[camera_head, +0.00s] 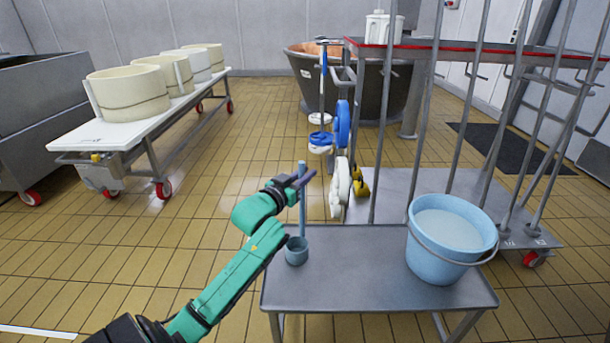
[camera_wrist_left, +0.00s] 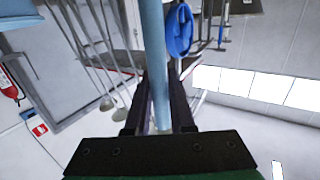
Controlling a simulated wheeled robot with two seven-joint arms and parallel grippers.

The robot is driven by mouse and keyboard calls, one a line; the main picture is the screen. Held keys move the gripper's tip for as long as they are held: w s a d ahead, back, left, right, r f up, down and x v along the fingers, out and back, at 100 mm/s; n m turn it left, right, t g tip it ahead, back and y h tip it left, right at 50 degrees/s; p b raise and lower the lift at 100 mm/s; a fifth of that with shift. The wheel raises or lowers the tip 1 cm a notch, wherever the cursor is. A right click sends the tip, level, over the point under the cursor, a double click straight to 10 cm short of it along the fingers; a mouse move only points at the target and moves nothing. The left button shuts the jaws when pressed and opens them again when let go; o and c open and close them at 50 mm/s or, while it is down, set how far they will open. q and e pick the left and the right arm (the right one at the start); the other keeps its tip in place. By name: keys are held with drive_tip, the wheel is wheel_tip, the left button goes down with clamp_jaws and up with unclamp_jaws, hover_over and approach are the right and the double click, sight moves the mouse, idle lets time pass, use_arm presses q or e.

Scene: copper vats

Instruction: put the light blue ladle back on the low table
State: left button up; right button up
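The light blue ladle (camera_head: 296,252) is upright, with its cup at the left end of the low grey table (camera_head: 345,280). I cannot tell whether the cup touches the tabletop or hangs just above it. My left gripper (camera_head: 306,180) is at the upper part of the long handle. In the left wrist view the handle (camera_wrist_left: 155,60) runs between the two dark fingers (camera_wrist_left: 158,105), which lie close against it on both sides. My right gripper is in neither view.
A light blue bucket (camera_head: 428,265) with pale contents stands on the table's right side. The table's middle is clear. Behind it is a metal rack (camera_head: 425,195) with upright bars and hanging blue and white tools. A white bench (camera_head: 140,118) with cream tubs stands at left.

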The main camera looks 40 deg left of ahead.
use_arm(q)
drive_tip(key=o, duration=0.4)
drive_tip(key=shift+c, duration=0.2)
drive_tip(key=shift+r, duration=0.15)
drive_tip(key=shift+s, duration=0.4)
drive_tip(key=s+d+p, duration=0.1)
drive_tip(key=s, duration=1)
drive_tip(key=shift+r+p, duration=0.2)
drive_tip(key=shift+p, duration=0.15)
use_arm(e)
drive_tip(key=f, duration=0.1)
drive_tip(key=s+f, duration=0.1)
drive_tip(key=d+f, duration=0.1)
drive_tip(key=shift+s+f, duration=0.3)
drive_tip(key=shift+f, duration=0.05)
